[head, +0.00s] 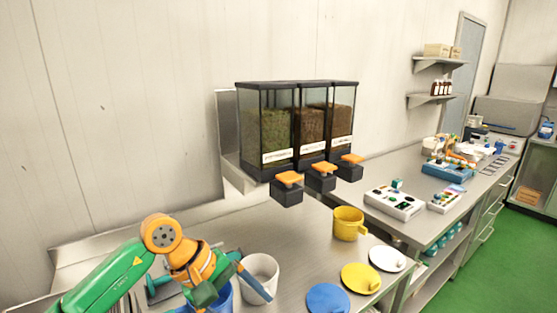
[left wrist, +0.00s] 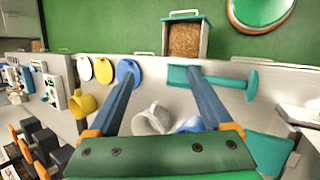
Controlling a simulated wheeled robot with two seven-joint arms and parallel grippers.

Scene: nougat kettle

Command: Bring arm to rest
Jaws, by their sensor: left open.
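My left arm enters the head view from the lower left, green with orange joints. My left gripper (head: 252,279) hangs above the near counter, by the white cup (head: 261,274) and the blue cup (head: 222,297), partly covering both. In the left wrist view the gripper's (left wrist: 162,68) two blue fingers are spread apart with nothing between the tips. The white cup (left wrist: 152,120) and blue cup (left wrist: 191,125) show between and behind the fingers there. I cannot tell whether a finger touches the white cup. My right gripper is not in view.
A three-bin dispenser (head: 298,125) stands behind the counter. A yellow cup (head: 348,224) and blue (head: 328,299), yellow (head: 360,278) and white (head: 387,259) lids lie to the right. A teal scoop (left wrist: 225,79) and a granule-filled box (left wrist: 185,40) show in the left wrist view.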

